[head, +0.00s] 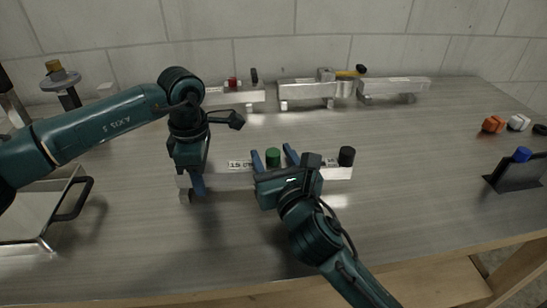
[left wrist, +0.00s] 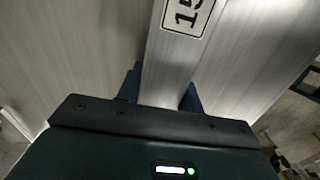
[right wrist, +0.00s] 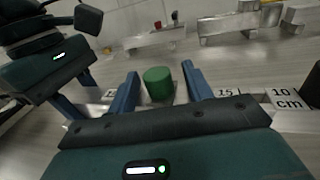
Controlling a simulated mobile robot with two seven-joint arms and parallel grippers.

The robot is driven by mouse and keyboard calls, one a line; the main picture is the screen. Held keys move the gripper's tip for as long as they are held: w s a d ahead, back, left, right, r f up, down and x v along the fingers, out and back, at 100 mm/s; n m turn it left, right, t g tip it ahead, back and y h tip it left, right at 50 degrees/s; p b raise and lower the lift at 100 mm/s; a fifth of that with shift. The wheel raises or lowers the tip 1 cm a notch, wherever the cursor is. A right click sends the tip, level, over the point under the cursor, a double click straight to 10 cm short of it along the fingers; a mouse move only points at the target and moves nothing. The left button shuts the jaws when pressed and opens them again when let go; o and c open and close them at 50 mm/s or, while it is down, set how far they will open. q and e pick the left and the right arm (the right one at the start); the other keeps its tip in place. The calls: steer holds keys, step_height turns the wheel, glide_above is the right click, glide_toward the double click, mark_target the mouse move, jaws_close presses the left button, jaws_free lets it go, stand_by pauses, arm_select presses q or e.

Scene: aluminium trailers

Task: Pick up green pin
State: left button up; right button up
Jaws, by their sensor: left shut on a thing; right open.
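The green pin (head: 273,157) stands upright on the near aluminium trailer (head: 225,180), close to its middle. My right gripper (head: 275,160) is open, with its two blue fingers on either side of the pin. The right wrist view shows the green pin (right wrist: 158,83) between the spread fingers (right wrist: 160,88), with gaps visible on both sides. My left gripper (head: 197,185) is shut on the left end of the near trailer. The left wrist view shows its fingers (left wrist: 160,90) on both sides of the trailer bar (left wrist: 168,65).
A black pin (head: 347,156) stands at the trailer's right end. More trailers (head: 310,90) stand at the back, one with a red pin (head: 233,83). A dark holder with a blue pin (head: 522,155) is at the right. A handled tray (head: 45,215) is at the left.

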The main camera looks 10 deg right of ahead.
mark_target(274, 152)
steer(key=shift+c, duration=0.2)
steer(key=c, duration=1)
step_height(274, 152, up, 10)
arm_select(q)
steer(key=o, duration=1.2)
